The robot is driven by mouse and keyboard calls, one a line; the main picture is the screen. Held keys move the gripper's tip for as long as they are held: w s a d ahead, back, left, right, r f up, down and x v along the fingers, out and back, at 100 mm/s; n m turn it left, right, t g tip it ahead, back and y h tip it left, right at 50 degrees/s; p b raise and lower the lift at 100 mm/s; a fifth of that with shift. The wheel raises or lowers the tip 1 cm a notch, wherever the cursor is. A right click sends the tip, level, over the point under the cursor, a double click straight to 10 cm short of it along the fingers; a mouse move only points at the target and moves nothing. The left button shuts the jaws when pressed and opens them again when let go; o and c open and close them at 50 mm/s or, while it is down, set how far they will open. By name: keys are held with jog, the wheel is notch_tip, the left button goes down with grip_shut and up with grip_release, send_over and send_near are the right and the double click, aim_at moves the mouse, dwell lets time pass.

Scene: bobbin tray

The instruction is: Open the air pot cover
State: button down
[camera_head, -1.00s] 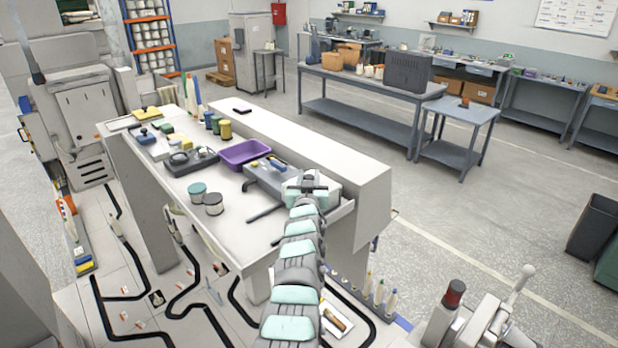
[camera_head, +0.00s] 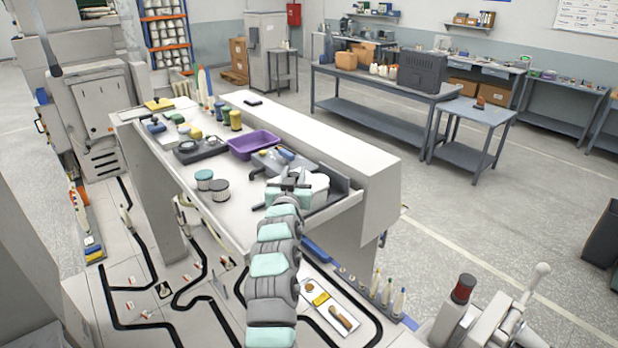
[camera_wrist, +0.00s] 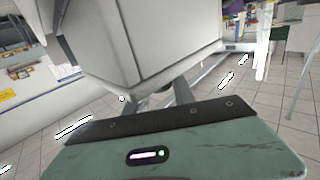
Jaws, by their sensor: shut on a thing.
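My gripper (camera_head: 290,182) is over the right end of the white bench, low by a pale rounded body (camera_head: 318,186) that looks like the air pot or its cover. In the wrist view, my gripper's two fingers (camera_wrist: 168,96) meet the lower edge of a large pale grey boxy body (camera_wrist: 150,45), which fills the upper middle and seems to be the cover. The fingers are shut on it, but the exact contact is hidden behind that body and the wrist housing.
A raised white ledge (camera_head: 330,140) runs along the bench's back. The bench's front left strip is clear.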

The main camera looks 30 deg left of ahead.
jog(key=s, duration=0.1)
jog(key=s+a+b, duration=0.1)
jog(key=s+b, duration=0.1)
jog(key=shift+s+a+f, duration=0.35)
jog(key=shift+s, duration=0.05)
jog(key=shift+s+a+r, duration=0.1)
jog(key=shift+s+r, duration=0.15)
jog(key=shift+s, duration=0.15)
jog(key=c, duration=1.1)
grip_release()
jog(key=shift+w, duration=0.1)
